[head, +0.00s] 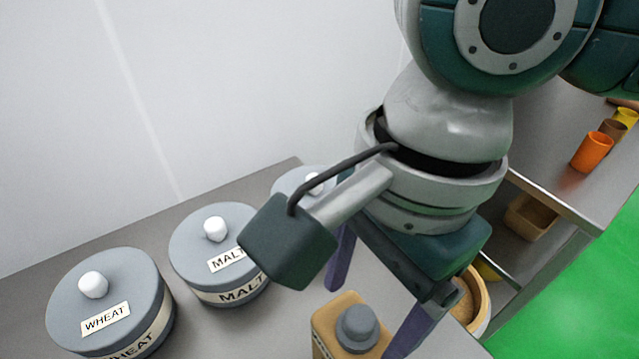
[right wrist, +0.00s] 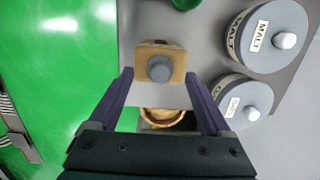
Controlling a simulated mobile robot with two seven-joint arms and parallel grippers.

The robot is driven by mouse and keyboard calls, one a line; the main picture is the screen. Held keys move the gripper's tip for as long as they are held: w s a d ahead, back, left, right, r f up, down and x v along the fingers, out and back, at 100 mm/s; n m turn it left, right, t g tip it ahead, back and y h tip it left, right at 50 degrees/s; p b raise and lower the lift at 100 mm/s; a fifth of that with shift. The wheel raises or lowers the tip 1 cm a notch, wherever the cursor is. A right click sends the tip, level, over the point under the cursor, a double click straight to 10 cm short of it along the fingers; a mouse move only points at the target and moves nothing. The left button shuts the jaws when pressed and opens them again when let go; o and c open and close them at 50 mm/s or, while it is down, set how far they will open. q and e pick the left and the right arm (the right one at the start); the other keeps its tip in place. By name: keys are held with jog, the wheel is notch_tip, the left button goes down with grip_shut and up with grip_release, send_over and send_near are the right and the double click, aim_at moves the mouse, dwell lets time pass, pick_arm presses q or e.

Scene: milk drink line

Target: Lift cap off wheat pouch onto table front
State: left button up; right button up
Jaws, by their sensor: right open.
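A tan pouch (head: 322,326) with a round grey cap (head: 357,325) on its top stands on the grey table at the bottom centre of the head view. Its label is not readable. In the right wrist view the pouch (right wrist: 145,53) lies just beyond my fingertips, with its cap (right wrist: 160,69) centred between them. My right gripper (head: 376,300) is open, its two purple fingers spread either side of the pouch, and holds nothing. The right gripper (right wrist: 158,77) also shows in the wrist view. Contact with the cap is not visible. My left gripper is out of view.
Grey lidded jars stand to the left: a WHEAT jar (head: 110,300), a MALT jar (head: 222,250) and a partly hidden third (head: 290,182). A wooden bowl (right wrist: 163,118) is close by my gripper. Orange and yellow cups (head: 592,150) sit on a side surface at right.

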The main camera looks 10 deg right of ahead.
notch_tip(320, 180, down, 2)
jog(key=shift+a+f, duration=0.15)
jog(key=shift+f, duration=0.1)
grip_shut()
dwell(0.6)
